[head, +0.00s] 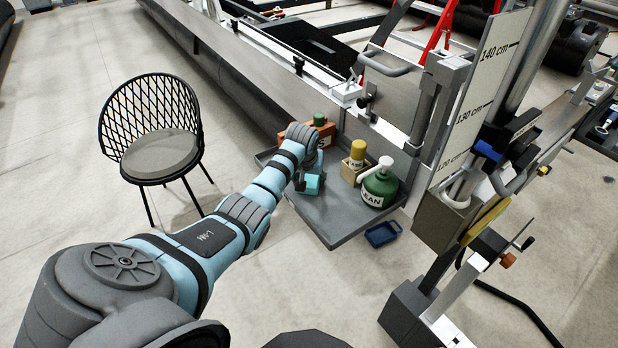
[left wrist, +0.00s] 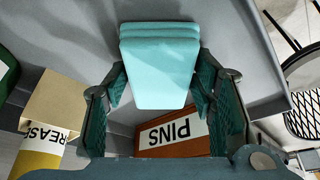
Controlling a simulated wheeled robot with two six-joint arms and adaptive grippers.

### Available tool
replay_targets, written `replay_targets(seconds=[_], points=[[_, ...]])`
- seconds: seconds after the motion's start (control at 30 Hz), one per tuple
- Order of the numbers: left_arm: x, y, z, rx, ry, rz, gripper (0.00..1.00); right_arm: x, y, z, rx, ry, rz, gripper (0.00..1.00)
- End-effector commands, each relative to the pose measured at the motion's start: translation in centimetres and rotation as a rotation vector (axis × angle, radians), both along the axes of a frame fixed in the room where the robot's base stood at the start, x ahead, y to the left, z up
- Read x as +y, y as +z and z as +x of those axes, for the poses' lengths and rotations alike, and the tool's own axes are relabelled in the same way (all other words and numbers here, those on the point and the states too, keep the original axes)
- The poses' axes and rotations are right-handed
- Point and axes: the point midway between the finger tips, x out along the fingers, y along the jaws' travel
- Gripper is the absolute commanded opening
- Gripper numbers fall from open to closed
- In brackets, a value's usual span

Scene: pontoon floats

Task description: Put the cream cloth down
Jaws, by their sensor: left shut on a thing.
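My left gripper (head: 308,184) is over the left part of a grey shelf (head: 335,232). It is shut on a folded turquoise cloth (head: 313,184). In the left wrist view the cloth (left wrist: 158,62) sits between the two fingers (left wrist: 160,85) as a layered, flat pad. Its colour is turquoise, and I see no cream cloth in either view. Grey shelf surface shows behind it; I cannot tell whether the cloth touches it. My right gripper is not in view.
An orange PINS box (left wrist: 172,134), a yellow GREASE container (left wrist: 42,150) by a tan block (left wrist: 66,104), and a green pump bottle (head: 379,188) stand on the shelf. The shelf's front part is clear. A blue tray (head: 383,234) is beside it; a chair (head: 152,135) stands left.

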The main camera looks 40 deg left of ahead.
Motion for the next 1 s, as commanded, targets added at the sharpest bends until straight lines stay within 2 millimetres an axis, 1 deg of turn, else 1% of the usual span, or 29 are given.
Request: replay_targets(seconds=[0.07,0.1,0.2,0.5,0.57,0.63,0.77,0.9,1.0], points=[[0.0,-0.1,0.0,0.0,0.0,0.0,0.2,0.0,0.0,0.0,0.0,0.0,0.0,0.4],[0.0,-0.1,0.0,0.0,0.0,0.0,0.56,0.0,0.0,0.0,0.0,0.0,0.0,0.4],[0.0,-0.1,0.0,0.0,0.0,0.0,0.71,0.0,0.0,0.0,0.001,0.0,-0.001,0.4],[0.0,0.0,0.0,0.0,0.0,0.0,0.71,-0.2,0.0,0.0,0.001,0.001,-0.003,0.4],[0.0,0.3,0.0,0.0,0.0,0.0,0.71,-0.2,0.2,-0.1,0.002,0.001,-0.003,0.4],[-0.1,1.1,-0.2,-0.003,0.0,0.001,0.71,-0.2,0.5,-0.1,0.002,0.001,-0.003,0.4],[-0.6,3.7,-1.1,-0.003,-0.002,0.003,0.71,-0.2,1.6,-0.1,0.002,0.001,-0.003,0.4],[-1.2,7.4,-2.4,-0.005,-0.001,0.003,0.71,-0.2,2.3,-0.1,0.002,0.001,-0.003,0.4],[-1.7,9.5,-3.2,-0.004,-0.001,0.001,0.71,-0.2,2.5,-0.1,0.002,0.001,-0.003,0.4]])
